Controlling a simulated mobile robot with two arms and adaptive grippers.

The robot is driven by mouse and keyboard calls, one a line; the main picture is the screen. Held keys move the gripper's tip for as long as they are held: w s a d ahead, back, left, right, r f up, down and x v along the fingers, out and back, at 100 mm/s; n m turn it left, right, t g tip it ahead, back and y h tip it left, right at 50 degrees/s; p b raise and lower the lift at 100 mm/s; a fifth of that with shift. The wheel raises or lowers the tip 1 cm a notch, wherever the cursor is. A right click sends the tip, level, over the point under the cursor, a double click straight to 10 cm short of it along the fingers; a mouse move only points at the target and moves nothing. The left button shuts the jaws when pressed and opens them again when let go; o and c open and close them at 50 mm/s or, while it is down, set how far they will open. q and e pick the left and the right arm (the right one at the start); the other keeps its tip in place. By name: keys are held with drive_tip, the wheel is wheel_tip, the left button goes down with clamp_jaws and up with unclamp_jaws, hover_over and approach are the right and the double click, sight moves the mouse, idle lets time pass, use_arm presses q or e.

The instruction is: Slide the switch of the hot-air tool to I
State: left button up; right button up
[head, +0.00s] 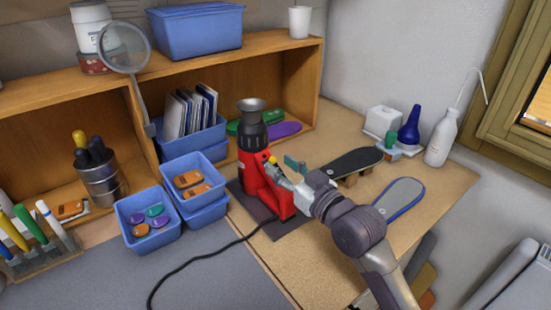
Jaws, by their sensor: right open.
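The hot-air tool (250,172) stands upright on a dark mat (274,228). It has a red body, a black upper part and a flared metal nozzle pointing up. My right gripper (279,168) is open at the tool's right side, close to the red body. I cannot tell whether it touches the tool. The switch cannot be made out clearly; the gripper covers part of that side, so its position is not readable. My left gripper is out of view.
A black cable (190,262) runs from the tool toward the front left. Blue bins (148,240) stand left of it. A dark insole form (352,161) and a blue-edged insole (398,202) lie to the right. A white bottle (441,140) stands at the back right.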

drive_tip(key=shift+x, duration=1.4)
drive_tip(key=shift+c, duration=0.3)
clamp_jaws()
